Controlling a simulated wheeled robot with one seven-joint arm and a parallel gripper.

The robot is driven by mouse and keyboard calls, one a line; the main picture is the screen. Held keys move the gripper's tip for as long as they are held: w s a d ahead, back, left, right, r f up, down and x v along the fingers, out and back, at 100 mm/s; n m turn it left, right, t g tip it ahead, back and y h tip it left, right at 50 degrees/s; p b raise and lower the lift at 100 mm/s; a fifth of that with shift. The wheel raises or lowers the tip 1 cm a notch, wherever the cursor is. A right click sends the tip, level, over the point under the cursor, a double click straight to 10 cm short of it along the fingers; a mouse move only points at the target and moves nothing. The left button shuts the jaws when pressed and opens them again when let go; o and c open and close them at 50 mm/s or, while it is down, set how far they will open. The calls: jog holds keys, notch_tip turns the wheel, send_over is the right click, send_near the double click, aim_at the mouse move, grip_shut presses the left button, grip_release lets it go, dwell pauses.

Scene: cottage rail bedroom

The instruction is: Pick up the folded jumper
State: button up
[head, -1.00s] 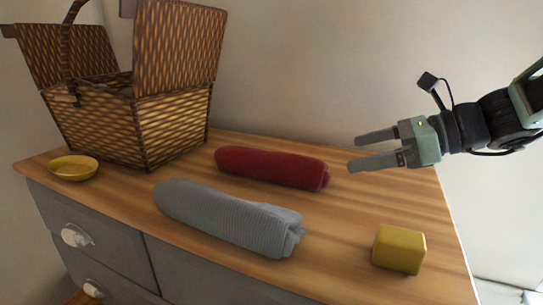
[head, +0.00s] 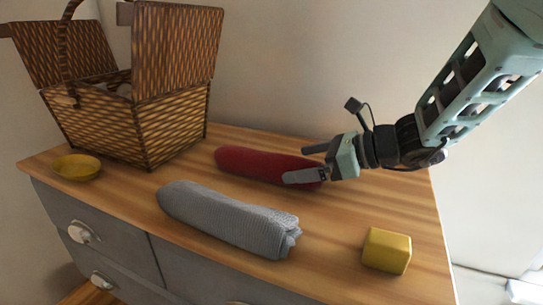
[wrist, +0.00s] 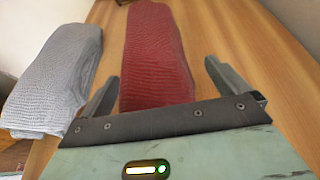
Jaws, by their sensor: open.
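Two long folded knits lie on the dresser top, and I cannot tell from looks alone which is the jumper. The dark red knit (head: 247,162) lies nearer the wall. The grey ribbed knit (head: 225,218) lies nearer the front edge. My gripper (head: 294,164) is open and empty at the red knit's right end. In the wrist view the red knit (wrist: 155,45) runs between my two fingers (wrist: 161,73), with its near end close to the palm. The grey knit (wrist: 58,75) lies outside the left finger.
A wicker basket (head: 172,120) with raised lids stands at the back left. A yellow bowl (head: 77,169) is at the left edge. A yellow block (head: 386,251) sits at the front right. Bare wood (head: 330,225) lies between the block and the knits.

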jog(key=shift+c, duration=0.3)
jog(key=c, duration=0.9)
jog(key=shift+c, duration=0.2)
